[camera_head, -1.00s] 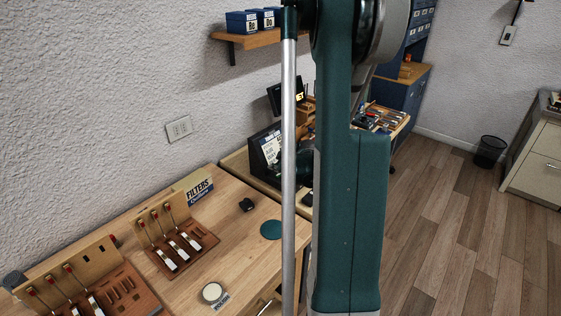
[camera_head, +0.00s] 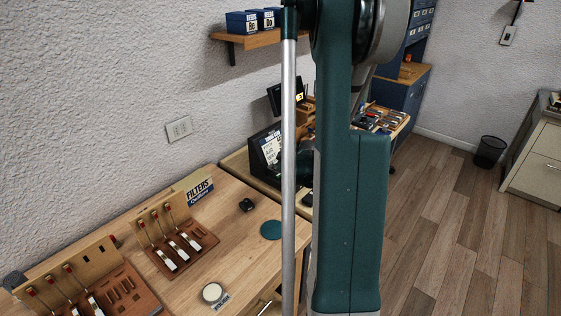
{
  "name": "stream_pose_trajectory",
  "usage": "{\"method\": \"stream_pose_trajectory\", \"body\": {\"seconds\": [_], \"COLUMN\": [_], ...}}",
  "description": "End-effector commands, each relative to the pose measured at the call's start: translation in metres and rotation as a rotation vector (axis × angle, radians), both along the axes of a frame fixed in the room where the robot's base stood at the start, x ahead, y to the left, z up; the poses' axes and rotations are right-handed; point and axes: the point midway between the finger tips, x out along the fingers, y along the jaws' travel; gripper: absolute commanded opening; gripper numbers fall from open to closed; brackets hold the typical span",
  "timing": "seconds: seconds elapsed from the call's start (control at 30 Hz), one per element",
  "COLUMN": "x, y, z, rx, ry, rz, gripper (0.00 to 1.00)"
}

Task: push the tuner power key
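A dark device with a small lit yellow readout (camera_head: 299,97) stands on the far bench, just left of my arm; it may be the tuner. Its power key is too small or hidden to make out. My own teal arm and a grey pole fill the middle of the view and cover part of that bench. A dark rounded shape shows between the pole and the arm, but I cannot tell what it is. I cannot make out my gripper's fingers anywhere.
The near wooden bench (camera_head: 240,240) holds piano action models (camera_head: 176,240), a small black object (camera_head: 246,205), a teal disc (camera_head: 271,230) and a round pale tin (camera_head: 213,292). A black box with cards (camera_head: 266,150) stands behind. A waste bin (camera_head: 489,151) stands on open floor at right.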

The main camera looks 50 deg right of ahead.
Motion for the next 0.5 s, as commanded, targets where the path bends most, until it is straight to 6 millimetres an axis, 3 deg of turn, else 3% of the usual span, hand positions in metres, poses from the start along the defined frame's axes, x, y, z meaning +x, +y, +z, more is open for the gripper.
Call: {"method": "stream_pose_trajectory", "body": {"seconds": [0.5], "x": [0.0], "y": [0.0001], "z": [-0.0095], "rx": [0.0], "ry": [0.0], "rz": [0.0], "gripper": [0.0]}}
